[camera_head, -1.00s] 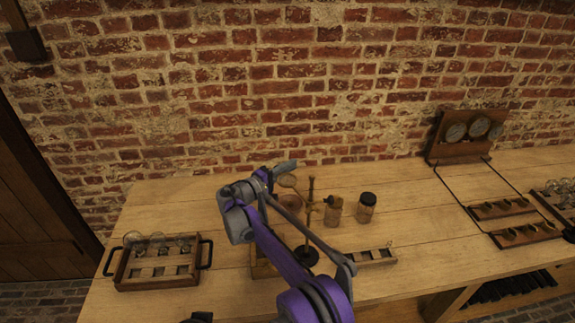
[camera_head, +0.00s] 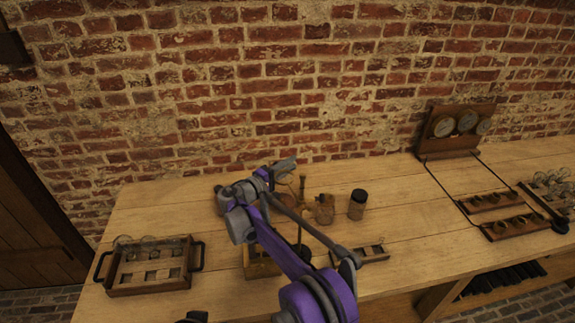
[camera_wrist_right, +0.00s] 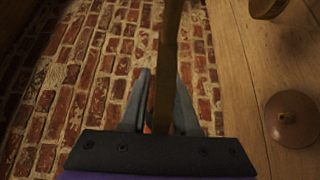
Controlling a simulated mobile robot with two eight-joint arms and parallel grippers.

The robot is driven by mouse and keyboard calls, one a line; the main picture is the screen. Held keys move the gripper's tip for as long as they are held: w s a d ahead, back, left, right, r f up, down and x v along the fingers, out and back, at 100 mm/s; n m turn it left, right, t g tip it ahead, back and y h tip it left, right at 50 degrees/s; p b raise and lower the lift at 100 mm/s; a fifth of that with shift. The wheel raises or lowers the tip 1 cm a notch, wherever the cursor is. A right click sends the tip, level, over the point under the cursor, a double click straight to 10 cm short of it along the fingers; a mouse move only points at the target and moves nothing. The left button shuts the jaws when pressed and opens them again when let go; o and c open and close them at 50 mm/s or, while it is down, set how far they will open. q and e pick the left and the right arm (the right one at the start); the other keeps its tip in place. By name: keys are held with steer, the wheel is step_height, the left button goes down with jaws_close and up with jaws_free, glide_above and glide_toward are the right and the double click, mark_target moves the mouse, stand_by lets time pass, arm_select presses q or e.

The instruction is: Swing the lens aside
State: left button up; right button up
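The lens stand has a thin dark upright rod (camera_head: 302,188). In the head view my right arm hides much of it, and I cannot make out the lens disc clearly. My right gripper (camera_head: 286,168) is at the upper part of the stand, just left of the rod. In the right wrist view, a narrow brownish bar (camera_wrist_right: 167,60) runs down between the two grey fingers of the right gripper (camera_wrist_right: 162,85). A thin gap shows between the bar and the left finger. Which part of the stand the bar is cannot be told.
A brown jar (camera_head: 325,208) and a dark-lidded jar (camera_head: 357,204) stand right of the rod. A handled wooden tray (camera_head: 150,284) holds glassware at left. A small slotted rack (camera_head: 375,254) lies in front. A gauge board (camera_head: 455,148) stands at back right. A brown knobbed disc (camera_wrist_right: 293,119) shows below the wrist.

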steer(key=o, duration=0.3)
steer(key=shift+a, duration=0.1)
steer(key=shift+b+v, duration=0.85)
steer(key=shift+v, duration=4.55)
